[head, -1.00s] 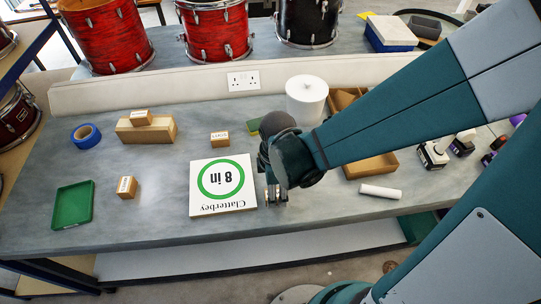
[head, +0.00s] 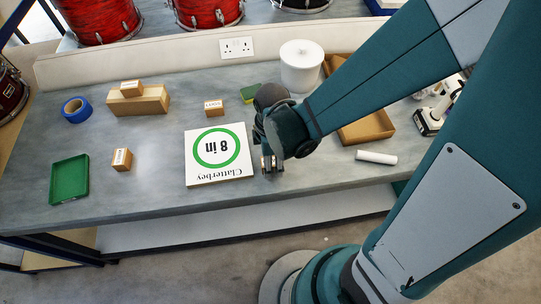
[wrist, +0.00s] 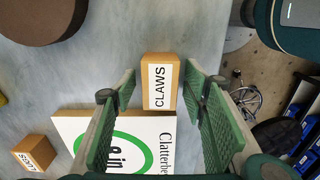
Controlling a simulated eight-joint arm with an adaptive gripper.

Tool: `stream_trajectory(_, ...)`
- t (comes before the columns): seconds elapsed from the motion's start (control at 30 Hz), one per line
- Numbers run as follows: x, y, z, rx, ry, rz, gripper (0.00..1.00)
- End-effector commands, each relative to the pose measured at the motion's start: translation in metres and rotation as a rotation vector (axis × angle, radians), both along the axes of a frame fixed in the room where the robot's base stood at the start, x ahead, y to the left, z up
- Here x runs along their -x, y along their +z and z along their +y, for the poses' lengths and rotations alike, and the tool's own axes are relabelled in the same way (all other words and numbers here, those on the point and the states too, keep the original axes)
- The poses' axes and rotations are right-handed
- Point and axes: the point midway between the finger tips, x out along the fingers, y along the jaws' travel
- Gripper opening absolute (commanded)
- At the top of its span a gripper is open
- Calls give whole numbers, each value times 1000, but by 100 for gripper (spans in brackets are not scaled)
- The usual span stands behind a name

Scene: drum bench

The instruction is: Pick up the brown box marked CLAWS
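The brown box marked CLAWS (wrist: 160,85) shows in the wrist view between my two green-padded fingers, beside the edge of the white Clatterbey box (wrist: 100,125). My gripper (head: 270,164) is open, with a gap showing on each side of the CLAWS box. In the head view my gripper points down just right of the white Clatterbey box (head: 219,155). There the CLAWS box cannot be made out behind my gripper.
Similar small boxes stand at the middle (head: 214,107), on a wooden block (head: 138,101), and near a green tray (head: 69,178). A white canister (head: 302,66), brown tray (head: 366,129) and white cylinder (head: 376,157) are to the right.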

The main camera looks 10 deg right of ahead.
Motion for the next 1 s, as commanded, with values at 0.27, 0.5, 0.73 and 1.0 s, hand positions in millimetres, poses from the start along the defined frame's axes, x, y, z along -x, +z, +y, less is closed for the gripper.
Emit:
stream_trajectory(0.27,0,0,0,0,0,0,14)
stream_trajectory(0.5,0,0,0,0,0,0,14)
stream_trajectory(0.73,0,6,0,0,0,0,14)
stream_trajectory(1.0,0,26,0,0,0,0,14)
